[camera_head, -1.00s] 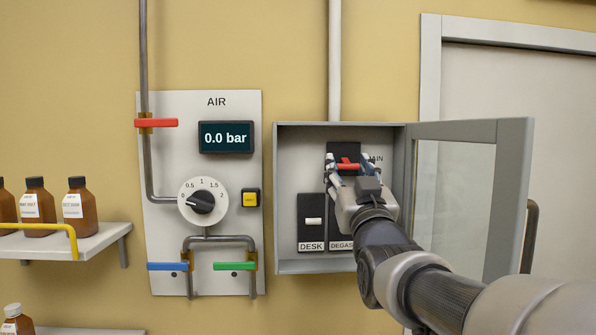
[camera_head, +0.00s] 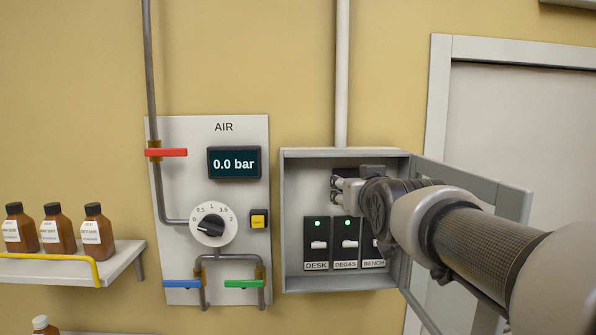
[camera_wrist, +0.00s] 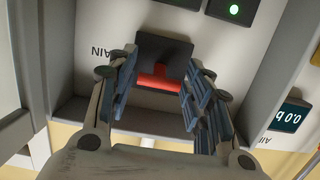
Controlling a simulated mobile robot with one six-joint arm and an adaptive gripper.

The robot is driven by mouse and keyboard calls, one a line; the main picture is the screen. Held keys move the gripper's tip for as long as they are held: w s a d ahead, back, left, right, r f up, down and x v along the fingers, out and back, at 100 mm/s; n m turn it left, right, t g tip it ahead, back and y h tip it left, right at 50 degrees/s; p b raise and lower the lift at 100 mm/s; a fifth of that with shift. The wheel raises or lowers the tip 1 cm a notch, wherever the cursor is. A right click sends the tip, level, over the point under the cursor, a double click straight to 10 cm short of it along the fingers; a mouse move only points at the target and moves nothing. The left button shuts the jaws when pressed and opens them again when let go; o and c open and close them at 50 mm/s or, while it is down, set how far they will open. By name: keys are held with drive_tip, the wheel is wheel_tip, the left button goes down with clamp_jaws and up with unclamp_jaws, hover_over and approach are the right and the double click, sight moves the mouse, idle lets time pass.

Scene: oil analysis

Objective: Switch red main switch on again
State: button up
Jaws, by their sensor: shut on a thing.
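The red main switch (camera_wrist: 158,86) shows in the wrist view as a red handle on a black block. The block sits in the open grey cabinet (camera_head: 284,225). In the head view my gripper (camera_head: 338,190) is at the upper part of the cabinet, turned sideways, and hides the red handle. Below it, the DESK (camera_head: 318,244) and DEGAS (camera_head: 349,244) switches each show a lit green lamp. The BENCH switch (camera_head: 375,240) is partly hidden by my arm.
The cabinet door (camera_head: 470,188) stands open to the right, behind my arm. The AIR panel (camera_head: 180,130) is on the left, reading 0.0 bar, with red, blue and green valve levers. A shelf (camera_head: 128,258) with brown bottles is at far left.

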drive_tip(key=shift+r+g+p, duration=0.2)
drive_tip(key=shift+g+p, duration=0.4)
drive_tip(key=shift+p, duration=0.3)
drive_tip(key=o, duration=1)
drive_tip(key=shift+w, duration=0.1)
drive_tip(key=shift+o, duration=0.2)
drive_tip(key=shift+r, duration=0.1)
drive_tip(key=v, duration=1.2)
